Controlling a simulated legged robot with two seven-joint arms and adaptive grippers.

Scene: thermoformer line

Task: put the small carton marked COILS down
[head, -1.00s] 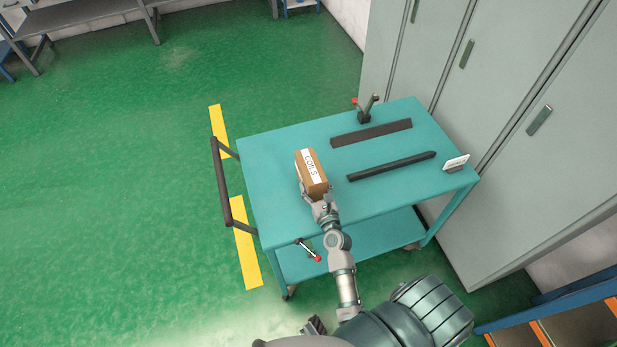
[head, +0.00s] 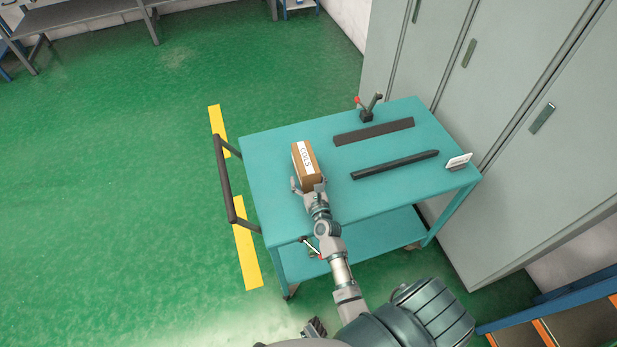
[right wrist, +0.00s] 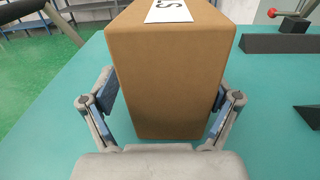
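The small brown carton marked COILS (head: 309,177) is over the left part of the teal cart's top (head: 270,160), with its white label up. I cannot tell whether its base touches the cart top. My right gripper (head: 309,187) is at the carton's near end. In the right wrist view the carton (right wrist: 170,80) fills the middle, and the right gripper (right wrist: 163,95) has a finger against each side. The carton's base and far side are hidden.
A dark flat bar (head: 373,132) and a dark rod (head: 395,165) lie right of the carton. A red-knobbed clamp (head: 367,110) stands at the back edge, a small white sign (head: 459,161) at the right. Grey cabinets (head: 480,110) stand behind. The cart top's left corner is clear.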

